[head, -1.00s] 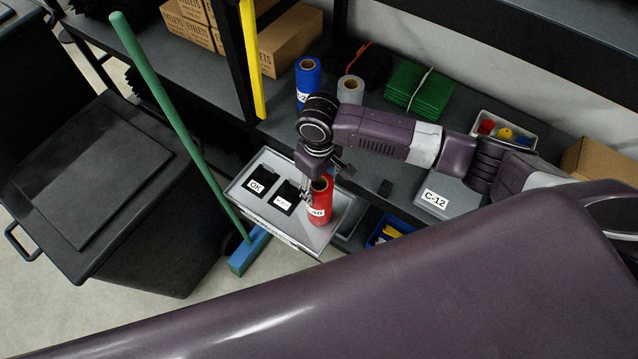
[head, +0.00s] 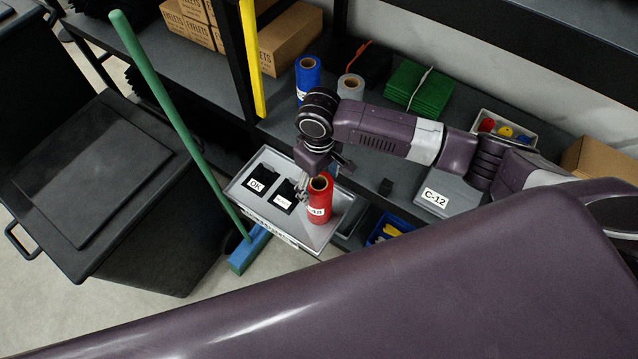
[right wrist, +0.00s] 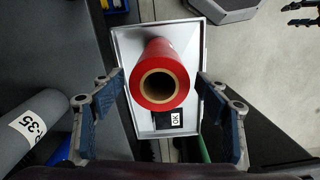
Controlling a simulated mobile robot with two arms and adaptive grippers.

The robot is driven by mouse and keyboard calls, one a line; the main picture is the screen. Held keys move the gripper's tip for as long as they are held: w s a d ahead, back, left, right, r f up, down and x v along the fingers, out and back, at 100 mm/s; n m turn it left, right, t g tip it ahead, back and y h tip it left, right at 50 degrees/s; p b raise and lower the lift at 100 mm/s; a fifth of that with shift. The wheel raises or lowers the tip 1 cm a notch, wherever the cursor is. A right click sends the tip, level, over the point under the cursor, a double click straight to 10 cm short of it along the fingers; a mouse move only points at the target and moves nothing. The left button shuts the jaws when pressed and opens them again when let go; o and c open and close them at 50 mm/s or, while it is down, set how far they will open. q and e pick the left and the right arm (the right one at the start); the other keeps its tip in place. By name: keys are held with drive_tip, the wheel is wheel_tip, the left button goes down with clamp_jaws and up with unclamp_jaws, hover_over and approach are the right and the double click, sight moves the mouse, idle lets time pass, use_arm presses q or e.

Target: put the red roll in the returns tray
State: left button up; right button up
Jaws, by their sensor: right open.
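The red roll (head: 320,199) stands upright on the right part of the light grey tray (head: 246,177), whose front label is too small to read for sure. Two black items lie in the tray to its left; one is marked OK (head: 257,184). My right gripper (head: 304,186) is low over the tray at the roll. In the right wrist view its two fingers (right wrist: 162,92) are spread wide on either side of the red roll (right wrist: 160,56), with a gap on each side. At that view's top right corner, what looks like my left gripper (right wrist: 302,13) shows in part.
Behind are a blue roll (head: 308,76), a grey roll (head: 350,88), a green stack (head: 419,91) and a parts bin (head: 534,142). A green broom handle (head: 178,115) leans left of the tray, beside a black bin (head: 95,190). A C-12 box (head: 452,203) lies right.

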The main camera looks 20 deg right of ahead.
wheel_tip(320, 180, up, 11)
drive_tip(key=b, duration=0.1)
idle(1.4)
